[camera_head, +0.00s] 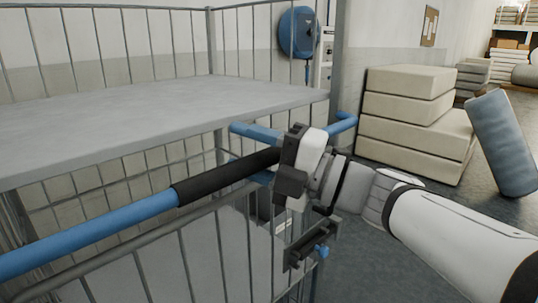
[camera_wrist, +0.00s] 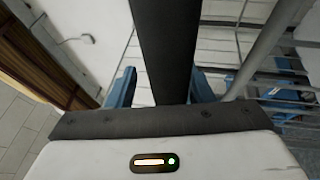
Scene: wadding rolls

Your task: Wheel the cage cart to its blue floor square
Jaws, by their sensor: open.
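The cage cart (camera_head: 150,108) fills the left of the head view, with grey wire sides and a grey shelf. Its blue push handle (camera_head: 90,232) has a black grip (camera_head: 225,174). My gripper (camera_head: 256,156) is at the right end of this grip, its blue fingers on either side of it. In the wrist view the black grip (camera_wrist: 165,50) runs between the two open fingers (camera_wrist: 162,87), with gaps showing on both sides. The blue floor square cannot be made out in either view.
Stacked cream wadding slabs (camera_head: 410,110) stand on the floor to the right of the cart. A blue-grey roll (camera_head: 502,142) leans further right. A blue round fixture (camera_head: 298,32) hangs on the back wall. Dark floor (camera_head: 365,255) shows beside the cart under my arm.

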